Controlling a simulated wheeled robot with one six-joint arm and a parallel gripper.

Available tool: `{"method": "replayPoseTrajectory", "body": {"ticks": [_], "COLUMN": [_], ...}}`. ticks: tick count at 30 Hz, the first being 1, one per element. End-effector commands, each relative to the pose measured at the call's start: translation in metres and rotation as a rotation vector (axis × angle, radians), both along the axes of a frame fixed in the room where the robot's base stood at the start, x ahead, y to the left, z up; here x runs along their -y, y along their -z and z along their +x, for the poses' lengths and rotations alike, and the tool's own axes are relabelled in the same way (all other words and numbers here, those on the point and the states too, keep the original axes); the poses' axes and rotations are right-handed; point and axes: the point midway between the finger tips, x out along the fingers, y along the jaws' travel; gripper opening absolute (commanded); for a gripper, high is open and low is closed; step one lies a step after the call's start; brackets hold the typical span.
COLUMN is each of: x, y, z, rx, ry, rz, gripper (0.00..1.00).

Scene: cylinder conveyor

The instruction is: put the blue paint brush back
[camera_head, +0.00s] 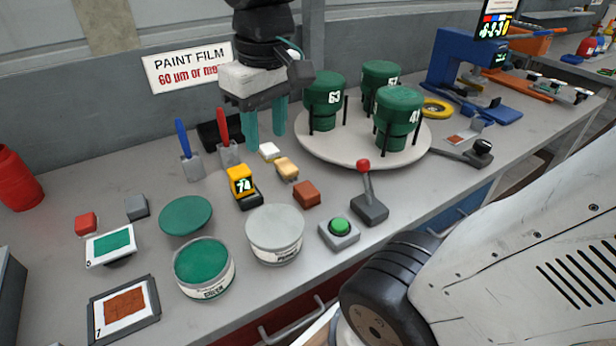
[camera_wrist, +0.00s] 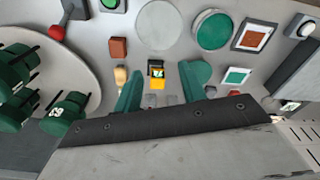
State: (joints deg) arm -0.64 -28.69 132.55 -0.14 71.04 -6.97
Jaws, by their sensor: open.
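The blue paint brush (camera_head: 182,137) stands upright, handle up, on the grey bench in the head view, with its broad grey end low. A red-handled one (camera_head: 223,125) stands just right of it. My gripper (camera_head: 265,128) is above the bench to the right of both, pointing down, its two teal fingers apart and empty. In the wrist view my gripper (camera_wrist: 160,78) spreads around a view of a yellow and black gauge (camera_wrist: 157,74), which lies below. I cannot make out the blue handle in the wrist view.
A dark holder (camera_head: 211,133) sits behind the brushes. A turntable (camera_head: 336,155) with green numbered cups stands to the right. A green paint can (camera_head: 204,270), a grey-topped can (camera_head: 275,235), sponge-like blocks and a lever (camera_head: 368,190) occupy the front.

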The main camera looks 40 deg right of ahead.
Motion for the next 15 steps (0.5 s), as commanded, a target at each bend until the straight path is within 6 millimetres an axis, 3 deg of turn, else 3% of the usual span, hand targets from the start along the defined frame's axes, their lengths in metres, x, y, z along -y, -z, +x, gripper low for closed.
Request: {"method": "replayPoseTrajectory", "body": {"ticks": [1, 3, 6, 10, 15], "x": [0.001, 0.002, 0.003, 0.004, 0.004], "y": [0.008, 0.02, 0.035, 0.048, 0.051], "z": [-0.022, -0.045, -0.07, -0.087, -0.091], "rx": [0.009, 0.015, 0.022, 0.026, 0.026], "ry": [0.025, 0.06, 0.099, 0.128, 0.137], "rz": [0.002, 0.005, 0.009, 0.011, 0.012], "gripper": [0.41, 0.41, 0.41, 0.41, 0.41]}}
